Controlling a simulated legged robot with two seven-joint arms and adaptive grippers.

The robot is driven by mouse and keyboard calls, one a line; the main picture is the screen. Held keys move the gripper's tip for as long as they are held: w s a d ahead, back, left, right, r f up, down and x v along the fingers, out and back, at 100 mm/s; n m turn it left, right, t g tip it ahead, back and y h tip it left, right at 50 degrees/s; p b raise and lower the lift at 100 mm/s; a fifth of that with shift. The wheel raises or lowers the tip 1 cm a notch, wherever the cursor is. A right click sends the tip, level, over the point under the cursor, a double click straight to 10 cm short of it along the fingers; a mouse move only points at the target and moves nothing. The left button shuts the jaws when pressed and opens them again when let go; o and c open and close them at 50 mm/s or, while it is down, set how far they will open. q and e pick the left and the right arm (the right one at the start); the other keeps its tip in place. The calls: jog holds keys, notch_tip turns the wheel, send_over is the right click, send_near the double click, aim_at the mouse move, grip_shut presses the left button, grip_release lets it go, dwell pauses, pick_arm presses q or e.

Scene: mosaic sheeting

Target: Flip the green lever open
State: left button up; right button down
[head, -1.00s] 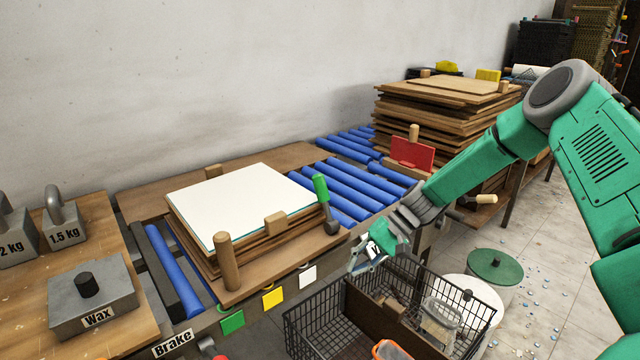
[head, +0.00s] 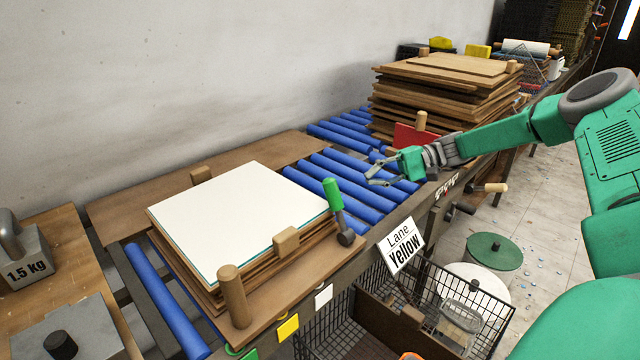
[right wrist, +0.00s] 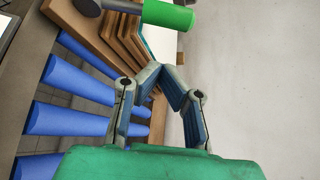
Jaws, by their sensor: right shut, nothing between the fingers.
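The green lever (head: 333,195) has a green handle on a dark grey arm and pivot. It stands nearly upright, leaning slightly left, at the front right corner of the stack of sheets topped with a white sheet (head: 235,215). My right gripper (head: 374,176) is above the blue rollers, right of the lever and apart from it. It is shut and empty, its fingers pointing left. In the right wrist view the green handle (right wrist: 168,15) lies beyond the fingertips (right wrist: 163,76), at the top. My left gripper is out of view.
A stack of brown boards (head: 440,98) and a red plate (head: 412,137) stand behind my right gripper. A "Lane Yellow" sign (head: 401,246) and a wire basket (head: 470,300) are below, in front of the conveyor. Blue rollers (head: 345,185) lie between the stacks.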

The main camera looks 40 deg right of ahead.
aim_at(334, 190)
jog(key=x, duration=0.4)
jog(key=b+x, duration=0.1)
jog(key=x, duration=0.4)
jog(key=shift+s+a, duration=0.1)
jog(key=shift+a, duration=0.3)
jog(key=shift+a+r, duration=0.1)
jog(key=shift+a, duration=0.3)
jog(key=shift+d+b, duration=0.15)
jog(key=shift+b, duration=0.15)
jog(key=shift+s+r+n, duration=0.15)
jog(key=shift+n, duration=0.15)
